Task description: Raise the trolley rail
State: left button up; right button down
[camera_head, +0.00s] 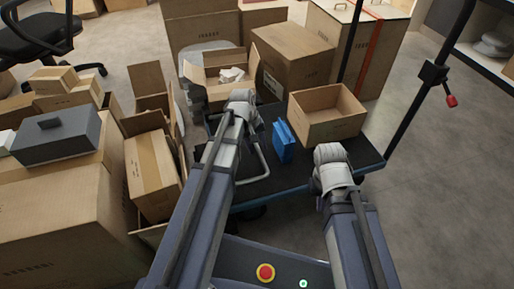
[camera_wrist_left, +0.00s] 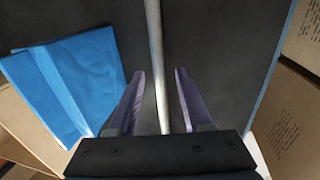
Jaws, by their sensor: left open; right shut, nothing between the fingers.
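The trolley (camera_head: 290,180) has a dark deck with a blue edge. A thin grey metal rail (camera_head: 263,160) shows as a bent bar low over the deck, partly hidden by my left arm. In the left wrist view the rail (camera_wrist_left: 156,65) runs lengthwise between the fingers of my left gripper (camera_wrist_left: 157,80). The gripper is open, with a finger on each side of the bar and gaps visible.
A blue object (camera_head: 283,142) stands on the deck beside the rail, and an open carton (camera_head: 325,115) is behind it. Black posts (camera_head: 418,85) rise at the right, one with a red knob. Cartons crowd the left and back. Floor at the right is clear.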

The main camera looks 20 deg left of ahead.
pick_arm(q)
jog(key=shift+c, duration=0.2)
grip_shut()
dwell(1.1)
